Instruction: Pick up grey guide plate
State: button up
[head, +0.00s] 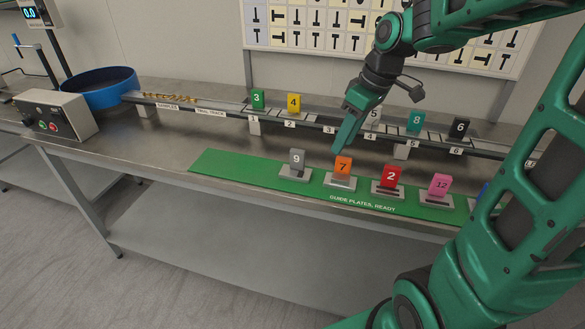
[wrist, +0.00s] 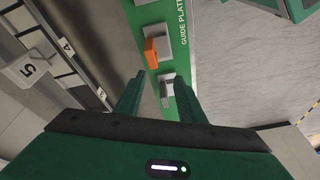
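The grey guide plate (head: 297,158), marked 9, stands upright in a light holder on the green mat (head: 222,165), leftmost in its row. In the wrist view the grey plate (wrist: 167,86) shows beyond and between my fingertips, nearer the right one. My gripper (head: 346,141) is above the table, to the right of the grey plate in the head view, over the area between track and mat row. In the wrist view my gripper (wrist: 158,78) has its two fingers apart with nothing held between them.
An orange plate (head: 343,165) stands just right of the grey one, then red (head: 391,176) and pink (head: 440,184) plates. Behind runs the trial track (head: 210,108) with green, yellow, pale, teal and black plates. A blue bowl (head: 100,90) stands at the left.

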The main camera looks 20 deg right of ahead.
aim_at(300, 150)
jog(key=w+a+f+n, duration=0.1)
jog(key=w+a, duration=0.1)
jog(key=w+a+f+n+y, duration=0.1)
jog(key=w+a+n, duration=0.1)
jog(key=w, duration=0.1)
jog(key=w+a+f+n, duration=0.1)
jog(key=w+a+f, duration=0.1)
jog(key=shift+w+a, duration=0.2)
jog(key=shift+a, duration=0.15)
jog(key=shift+a+x, duration=0.15)
jog(key=shift+x, duration=1.3)
jog(key=shift+a+x, duration=0.2)
jog(key=shift+x, duration=1.3)
jog(key=shift+r, duration=0.15)
jog(key=shift+t+y, duration=0.3)
grip_shut()
